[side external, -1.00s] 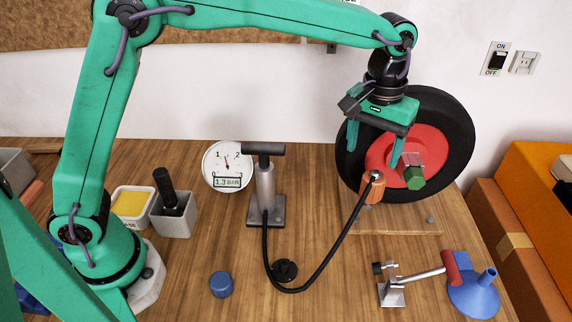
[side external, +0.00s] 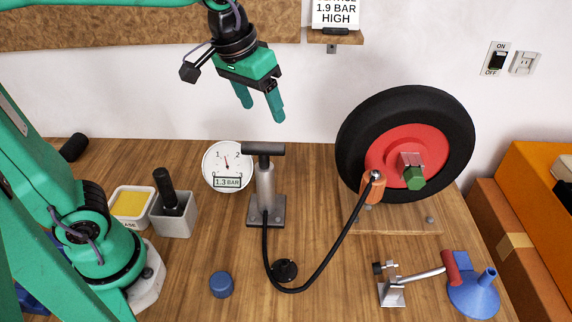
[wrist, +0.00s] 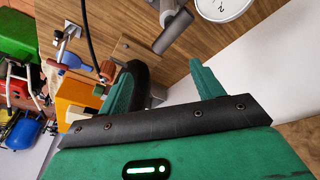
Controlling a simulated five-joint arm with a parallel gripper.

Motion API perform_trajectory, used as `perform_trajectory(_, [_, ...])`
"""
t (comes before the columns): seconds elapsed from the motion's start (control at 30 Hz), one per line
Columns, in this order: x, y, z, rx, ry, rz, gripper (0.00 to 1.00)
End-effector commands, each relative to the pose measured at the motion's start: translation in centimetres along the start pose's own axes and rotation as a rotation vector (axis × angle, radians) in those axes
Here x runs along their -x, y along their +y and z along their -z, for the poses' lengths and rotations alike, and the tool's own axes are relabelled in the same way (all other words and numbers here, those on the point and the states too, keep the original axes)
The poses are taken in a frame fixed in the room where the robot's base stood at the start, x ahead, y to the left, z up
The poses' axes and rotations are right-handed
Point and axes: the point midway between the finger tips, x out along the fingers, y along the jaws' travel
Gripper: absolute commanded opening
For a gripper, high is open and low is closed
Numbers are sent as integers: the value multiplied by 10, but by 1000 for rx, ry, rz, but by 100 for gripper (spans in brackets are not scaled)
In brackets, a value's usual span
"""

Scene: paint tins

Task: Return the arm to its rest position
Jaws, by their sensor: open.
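My green gripper (side external: 260,108) hangs in the air above and behind the hand pump, near the wall, in the side view. Its two fingers are apart with nothing between them. In the wrist view my gripper (wrist: 160,85) also shows spread, empty fingers. My upper arm is drawn back and partly out of frame at the top left.
A pump (side external: 265,190) stands mid-table, its hose running to an orange piece (side external: 373,188) at the black wheel (side external: 365,130). A gauge (side external: 228,166) reads 1.3 BAR. A sign (side external: 336,13) reads 1.9 BAR HIGH. A blue cap (side external: 221,284) lies in front.

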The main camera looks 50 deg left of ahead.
Motion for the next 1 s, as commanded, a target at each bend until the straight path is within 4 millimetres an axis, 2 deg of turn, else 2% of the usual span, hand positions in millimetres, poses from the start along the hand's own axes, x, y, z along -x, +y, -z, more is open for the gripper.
perform_trajectory(0.3, [8,-44,-55,-40,104,13,66])
perform_trajectory(0.6, [0,-70,-98,-78,181,39,66])
perform_trajectory(0.8, [-4,-75,-109,-90,201,48,66])
perform_trajectory(1.0, [-4,-75,-109,-92,201,48,66])
